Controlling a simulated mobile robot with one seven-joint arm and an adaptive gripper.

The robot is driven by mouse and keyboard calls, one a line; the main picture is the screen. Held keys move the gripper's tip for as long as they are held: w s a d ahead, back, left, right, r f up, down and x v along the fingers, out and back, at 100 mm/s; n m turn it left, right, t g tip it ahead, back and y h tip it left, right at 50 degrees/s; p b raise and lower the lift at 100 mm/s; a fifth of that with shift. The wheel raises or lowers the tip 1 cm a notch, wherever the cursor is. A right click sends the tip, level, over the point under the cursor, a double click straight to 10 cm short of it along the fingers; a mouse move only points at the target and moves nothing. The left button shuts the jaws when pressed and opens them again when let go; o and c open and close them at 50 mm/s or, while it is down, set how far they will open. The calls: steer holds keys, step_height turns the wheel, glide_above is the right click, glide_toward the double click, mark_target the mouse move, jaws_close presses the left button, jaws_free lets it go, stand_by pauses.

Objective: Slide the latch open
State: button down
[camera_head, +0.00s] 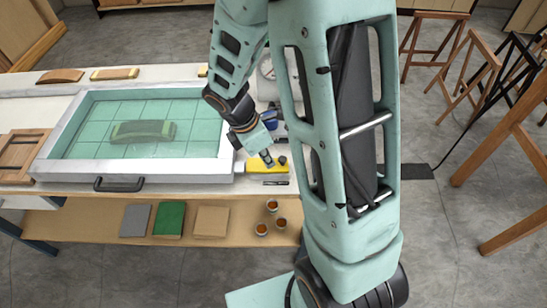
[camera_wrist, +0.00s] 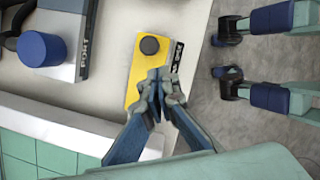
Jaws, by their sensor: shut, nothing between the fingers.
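A yellow block (camera_head: 256,168) with a dark round knob (camera_head: 283,160) sits at the right end of the bench beside the framed press; it may be the latch. In the wrist view the yellow block (camera_wrist: 135,73) has its knob (camera_wrist: 149,45) on the upper part and a black lettered strip along its right side. My gripper (camera_head: 268,162) is shut and empty above the block. In the wrist view its fingertips (camera_wrist: 161,75) overlap the block's lower part, just below the knob. I cannot tell whether they touch it. The block's lower right is partly hidden by the fingers.
The white-framed press (camera_head: 165,177) with a teal gridded bed and a black handle (camera_head: 118,184) stands left of my gripper. A grey block marked PORT with a blue knob (camera_wrist: 42,49) is close by. Several cups and boards lie on the lower shelf.

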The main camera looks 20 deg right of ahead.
steer(key=a+v, duration=0.1)
steer(key=v, duration=0.9)
steer(key=shift+r, duration=0.25)
steer(key=shift+a, duration=0.1)
